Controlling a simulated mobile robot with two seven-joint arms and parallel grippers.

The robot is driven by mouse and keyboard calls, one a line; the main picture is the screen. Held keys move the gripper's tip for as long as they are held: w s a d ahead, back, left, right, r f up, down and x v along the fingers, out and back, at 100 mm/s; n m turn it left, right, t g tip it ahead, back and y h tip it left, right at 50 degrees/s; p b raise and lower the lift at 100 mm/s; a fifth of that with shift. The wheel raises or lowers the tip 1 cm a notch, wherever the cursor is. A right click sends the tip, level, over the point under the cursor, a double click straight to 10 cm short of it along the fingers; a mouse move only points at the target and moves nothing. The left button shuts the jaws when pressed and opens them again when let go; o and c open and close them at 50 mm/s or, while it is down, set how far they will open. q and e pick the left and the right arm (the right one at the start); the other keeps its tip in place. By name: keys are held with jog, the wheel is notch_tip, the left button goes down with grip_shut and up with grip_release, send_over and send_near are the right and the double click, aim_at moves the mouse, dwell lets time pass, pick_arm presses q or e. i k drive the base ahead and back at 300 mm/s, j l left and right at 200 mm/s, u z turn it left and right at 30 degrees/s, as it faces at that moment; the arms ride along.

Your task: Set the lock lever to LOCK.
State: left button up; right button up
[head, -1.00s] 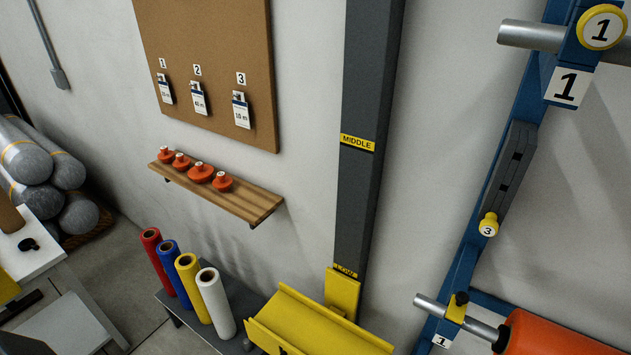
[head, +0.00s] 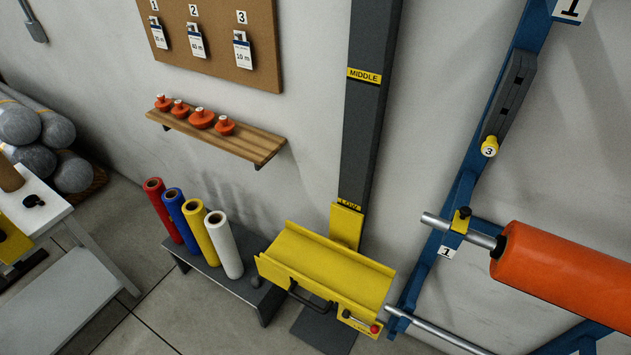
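A yellow trough-shaped carriage (head: 330,268) sits low on the grey post (head: 372,110), by the LOW label (head: 349,204). A small lever with a red knob (head: 375,328) is at the carriage's front right corner, probably the lock lever. Its bar lies roughly level, with the knob to the right. Small lettering on the yellow plate near it is too small to read, so its setting cannot be told. A dark handle (head: 305,297) is on the carriage's front. Neither of my grippers is in view.
A low grey bench (head: 262,308) with red, blue, yellow and white rolls stands left of the carriage. A blue rack (head: 462,190) with an orange roll (head: 560,268) is at right, its lower metal bar (head: 440,332) close to the lever. Floor shows in front.

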aim_at(375, 329)
jog(key=k+z, duration=0.25)
jog(key=z, duration=0.25)
jog(key=l+u, duration=0.5)
jog(key=l, duration=0.2)
jog(key=j+z, duration=0.5)
jog(key=j, duration=0.3)
jog(key=k+j+z, duration=0.1)
jog(key=j+z, duration=0.4)
jog(key=j, duration=0.25)
